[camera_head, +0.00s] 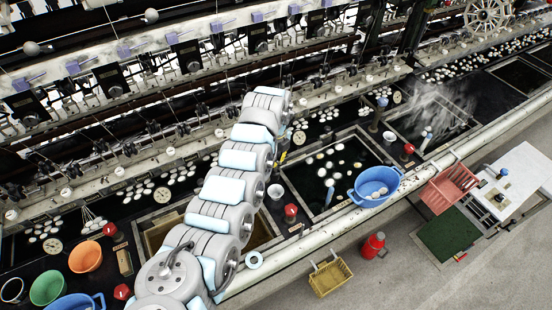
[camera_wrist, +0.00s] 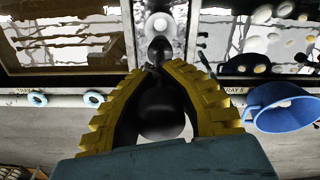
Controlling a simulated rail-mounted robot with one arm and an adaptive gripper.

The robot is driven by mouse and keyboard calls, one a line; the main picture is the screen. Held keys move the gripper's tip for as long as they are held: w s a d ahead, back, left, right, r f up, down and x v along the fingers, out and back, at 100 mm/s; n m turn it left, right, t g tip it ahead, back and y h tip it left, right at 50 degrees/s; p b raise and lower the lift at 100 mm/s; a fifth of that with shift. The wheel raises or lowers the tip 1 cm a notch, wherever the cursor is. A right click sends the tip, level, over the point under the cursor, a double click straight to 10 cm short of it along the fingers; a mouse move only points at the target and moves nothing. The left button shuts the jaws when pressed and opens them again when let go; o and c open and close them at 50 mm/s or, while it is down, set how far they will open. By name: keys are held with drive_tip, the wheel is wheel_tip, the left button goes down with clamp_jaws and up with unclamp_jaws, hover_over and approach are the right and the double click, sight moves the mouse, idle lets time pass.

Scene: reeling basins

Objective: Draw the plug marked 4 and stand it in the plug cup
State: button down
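My gripper (camera_wrist: 158,68) shows in the wrist view with two yellow ribbed fingers whose tips come close together. A dark rounded shape lies between the fingers; I cannot tell whether it is a held plug or part of the gripper. Just beyond the tips is a small dark rounded thing (camera_wrist: 160,48), and past it a white round thing (camera_wrist: 160,22), both over the divider between two basins. In the head view a white cup (camera_head: 276,190) stands on that divider; I cannot confirm it is the plug cup. My arm mostly hides the gripper there. No mark 4 is readable on any plug.
A brown basin (camera_wrist: 70,70) lies left of the divider, and a dark basin (camera_head: 318,205) with pale cocoons lies right. A red knob (camera_head: 290,210) is beside the white cup. A blue colander (camera_head: 375,185) sits on the front ledge. Blue rings (camera_wrist: 37,100) lie along the ledge.

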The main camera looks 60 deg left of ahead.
sight(276, 172)
wheel_tip(276, 172, down, 4)
drive_tip(key=shift+r+b, duration=0.1)
drive_tip(key=shift+b, duration=1.1)
drive_tip(key=shift+f, duration=1.9)
drive_tip(key=shift+p, duration=0.35)
drive_tip(key=shift+f+b, duration=1.35)
drive_tip(key=shift+f, duration=0.95)
idle(0.6)
drive_tip(key=c, duration=1.2)
unclamp_jaws()
drive_tip(key=shift+o, duration=0.2)
wheel_tip(276, 172, up, 12)
drive_tip(key=shift+r, duration=0.1)
